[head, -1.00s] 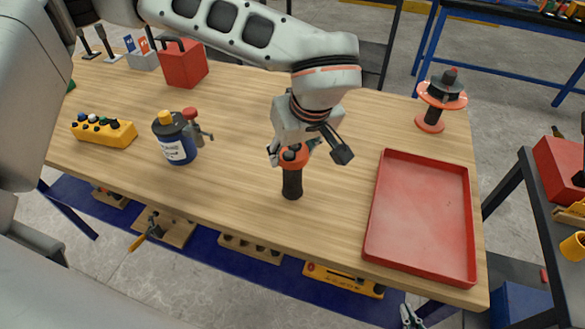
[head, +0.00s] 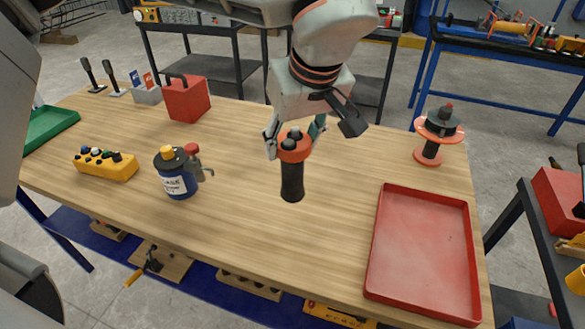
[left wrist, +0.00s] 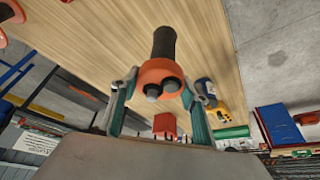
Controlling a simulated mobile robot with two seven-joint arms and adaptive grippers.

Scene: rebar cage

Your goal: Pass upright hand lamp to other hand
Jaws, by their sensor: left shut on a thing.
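The hand lamp (head: 292,180) has a black handle and an orange head with dark knobs on top. It stands upright, handle down, near the middle of the workbench. My left gripper (head: 295,140) is shut on its orange head from above and behind. In the left wrist view the lamp (left wrist: 163,68) sits between the two fingers of the gripper (left wrist: 158,98). I cannot tell for sure whether the handle's foot touches the bench top. My right gripper is not in view.
The wooden bench (head: 240,215) has free room around the lamp. A red tray (head: 420,250) lies to the right, with an orange-and-black spool (head: 432,150) behind it. A blue canister (head: 175,175), yellow button box (head: 105,165), red box (head: 187,97) and green tray (head: 50,125) are left.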

